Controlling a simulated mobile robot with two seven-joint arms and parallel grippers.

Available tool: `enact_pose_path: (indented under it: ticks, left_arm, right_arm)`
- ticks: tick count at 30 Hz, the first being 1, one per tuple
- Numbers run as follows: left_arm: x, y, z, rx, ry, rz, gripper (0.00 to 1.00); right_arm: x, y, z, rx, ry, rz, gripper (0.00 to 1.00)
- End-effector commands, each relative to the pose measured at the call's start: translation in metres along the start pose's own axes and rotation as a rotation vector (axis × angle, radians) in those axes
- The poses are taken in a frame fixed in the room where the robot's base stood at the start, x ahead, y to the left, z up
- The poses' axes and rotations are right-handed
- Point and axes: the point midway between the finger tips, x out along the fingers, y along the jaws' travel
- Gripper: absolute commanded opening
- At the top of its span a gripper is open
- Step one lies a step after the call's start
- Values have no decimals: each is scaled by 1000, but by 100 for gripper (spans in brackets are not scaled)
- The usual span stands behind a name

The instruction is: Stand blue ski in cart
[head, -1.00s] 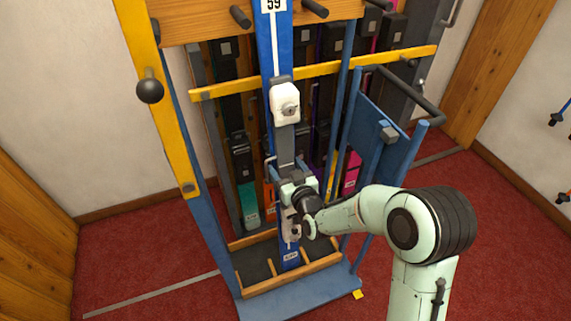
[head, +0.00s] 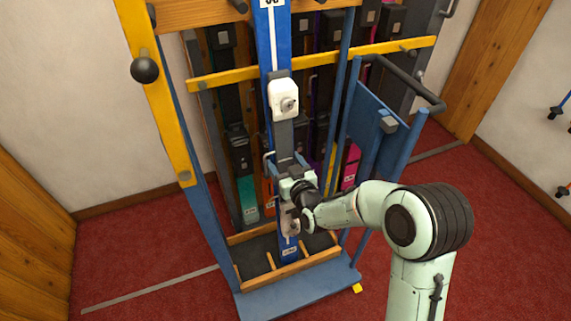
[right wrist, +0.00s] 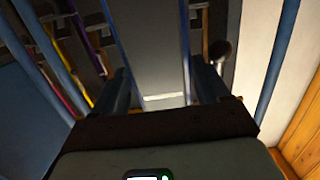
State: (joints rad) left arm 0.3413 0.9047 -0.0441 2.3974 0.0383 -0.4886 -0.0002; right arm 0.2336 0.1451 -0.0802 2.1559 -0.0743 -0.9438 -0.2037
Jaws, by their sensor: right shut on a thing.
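The blue ski (head: 272,50) stands nearly upright in the head view, with a white numbered label at the top and white binding parts on its face. Its lower end is at the wooden-edged bottom tray (head: 300,271) of the blue cart (head: 205,235); I cannot tell whether it rests on the tray floor. My right gripper (head: 284,180) is shut on the ski between the binding parts. In the right wrist view the fingers flank a grey surface of the ski (right wrist: 160,70). My left gripper is not in view.
The cart has a yellow crossbar (head: 235,77) and a wooden peg rail above. Several other skis stand behind the blue one, including a teal-ended one (head: 247,198) and a pink-ended one (head: 349,174). A blue side panel with a dark handle (head: 410,82) is at right. Red carpet surrounds it.

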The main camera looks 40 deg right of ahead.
Motion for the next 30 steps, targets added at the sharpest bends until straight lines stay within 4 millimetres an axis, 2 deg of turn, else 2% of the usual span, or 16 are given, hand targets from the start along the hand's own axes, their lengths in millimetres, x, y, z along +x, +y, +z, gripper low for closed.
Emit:
enact_pose_path:
  ticks: [1,11,12,14,19,30]
  left_arm:
    - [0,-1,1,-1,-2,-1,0]
    - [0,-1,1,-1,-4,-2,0]
    - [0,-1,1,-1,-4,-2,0]
    - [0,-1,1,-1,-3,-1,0]
    - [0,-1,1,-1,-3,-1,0]
    - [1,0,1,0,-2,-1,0]
  right_arm:
    - [1,0,-5,0,14,0,0]
    - [1,0,-5,0,14,0,0]
    - [1,0,-5,0,14,0,82]
    - [1,0,-5,0,13,0,100]
    - [0,0,3,0,-7,0,100]
    - [0,0,1,0,-2,0,100]
